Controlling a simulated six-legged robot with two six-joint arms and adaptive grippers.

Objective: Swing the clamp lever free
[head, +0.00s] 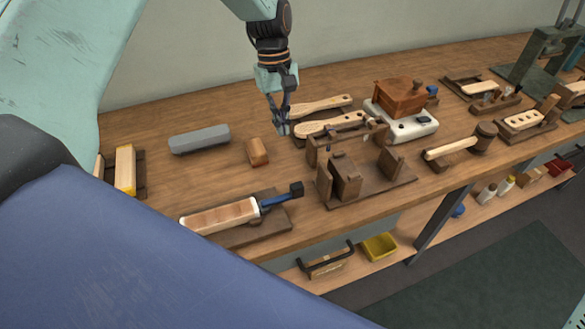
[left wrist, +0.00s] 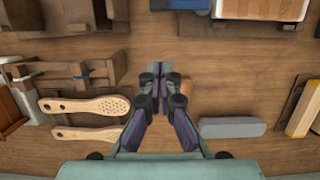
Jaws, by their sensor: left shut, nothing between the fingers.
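A blue bar with a dark square knob (head: 280,197) looks like the clamp lever. It sticks out from the right end of a white-edged wooden block (head: 218,215) on a dark base board near the bench's front edge. In the left wrist view the blue bar (left wrist: 180,4) shows at the top edge, partly cut off. My left gripper (head: 281,128) is shut and empty, pointing down above the bench, behind and apart from the lever. Its fingertips (left wrist: 161,76) are together in the left wrist view. My right gripper is not in view.
A wooden fixture with uprights (head: 345,175) stands right of the lever. A small wood block (head: 257,152) and a grey bar (head: 199,139) lie behind it. Perforated paddles (head: 322,104) lie near my gripper. Bare bench lies between the grey bar and the lever.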

